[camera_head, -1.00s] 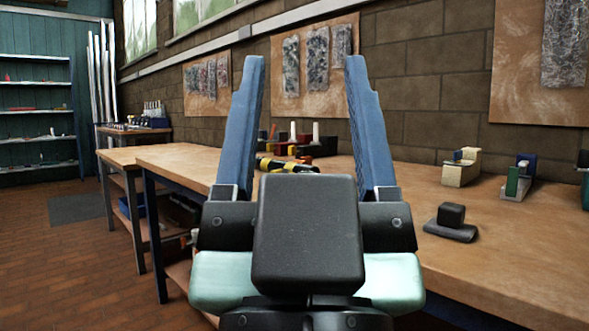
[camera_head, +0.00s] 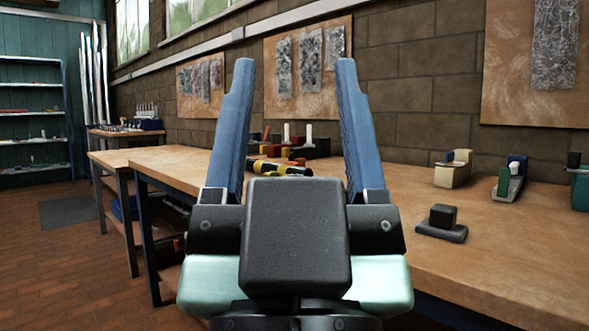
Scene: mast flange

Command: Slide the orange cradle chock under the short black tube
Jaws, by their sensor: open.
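My gripper (camera_head: 293,65) is open and empty. Its two blue fingers point up and away over the bench, wide apart. I cannot make out an orange cradle chock or a short black tube for certain. Small orange-red bits show among the clutter between the fingers, too small to identify. A black block on a dark flat base (camera_head: 442,224) stands on the bench to the right of my gripper, apart from it.
The wooden bench (camera_head: 500,245) runs along the brick wall. A cream block (camera_head: 453,172), a green-and-blue piece (camera_head: 508,180) and a teal piece (camera_head: 580,188) stand at its back right. A yellow-and-black tool (camera_head: 278,168) and dark bins (camera_head: 318,148) lie beyond the fingers.

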